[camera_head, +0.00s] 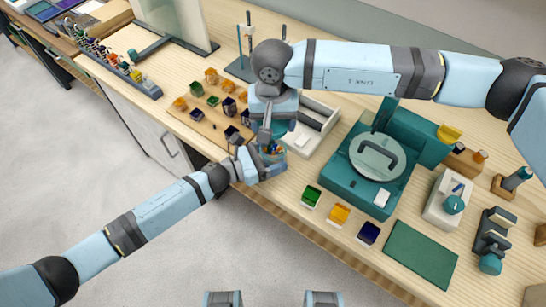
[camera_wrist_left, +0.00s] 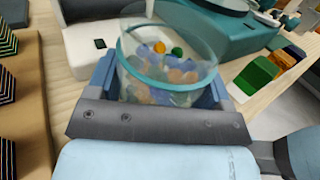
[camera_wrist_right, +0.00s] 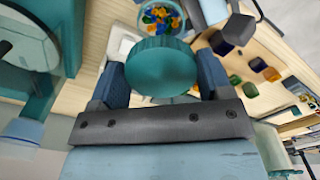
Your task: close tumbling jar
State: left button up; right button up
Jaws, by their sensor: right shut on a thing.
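The jar (camera_wrist_left: 165,65) is clear glass with a teal band and holds several coloured pieces. It stands between the fingers of my left gripper (camera_wrist_left: 160,95); whether they press on it I cannot tell. In the head view the jar (camera_head: 273,148) is partly hidden by my grippers, with my left gripper (camera_head: 262,163) at its side. My right gripper (camera_wrist_right: 160,82) is shut on a round teal lid (camera_wrist_right: 160,68). In the right wrist view the open jar (camera_wrist_right: 160,18) shows beyond the lid, apart from it. In the head view my right gripper (camera_head: 266,128) is just above the jar.
A teal machine with a round glass cover (camera_head: 378,157) stands to the right. A white tray (camera_head: 313,125) lies behind the jar. A wooden board with several small coloured containers (camera_head: 205,118) is at left. A green mat (camera_head: 420,254) lies front right.

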aim_at(273, 143)
pick_arm(q)
jog(key=shift+c, duration=0.2)
pick_arm(e)
jog(key=shift+f, duration=2.5)
jog(key=shift+f, duration=0.1)
jog(key=shift+f, duration=0.8)
jog(key=shift+f, duration=0.55)
